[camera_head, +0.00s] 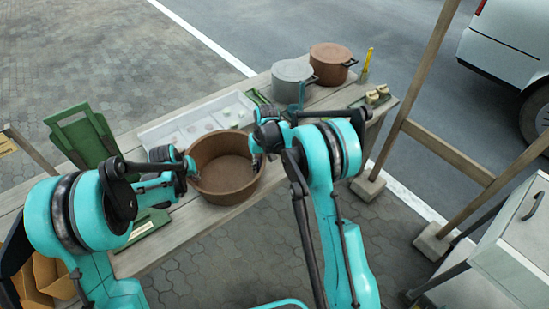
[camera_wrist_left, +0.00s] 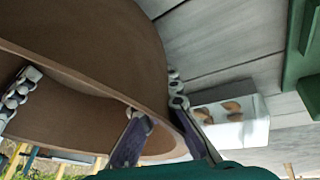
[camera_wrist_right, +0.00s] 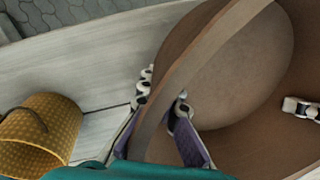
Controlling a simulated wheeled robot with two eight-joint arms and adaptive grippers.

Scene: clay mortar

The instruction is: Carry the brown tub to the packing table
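The brown tub (camera_head: 222,170) is a round, open, empty vessel at the front edge of a long wooden table (camera_head: 190,220). It looks level; whether its base touches the boards is hidden. My left gripper (camera_head: 186,168) is at its left rim; in the left wrist view its fingers (camera_wrist_left: 156,122) straddle the tub wall (camera_wrist_left: 90,40) and look closed on it. My right gripper (camera_head: 262,148) is at the right rim; in the right wrist view its fingers (camera_wrist_right: 164,112) pinch the wall, one inside and one outside. I cannot tell which surface is the packing table.
A white tray (camera_head: 160,134) lies behind the tub. A grey pot (camera_head: 292,82) and a lidded brown pot (camera_head: 331,62) stand at the far end. A green rack (camera_head: 82,135) is at left. A woven basket (camera_wrist_right: 42,132) is near my right gripper. A grey cabinet (camera_head: 512,235) stands right.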

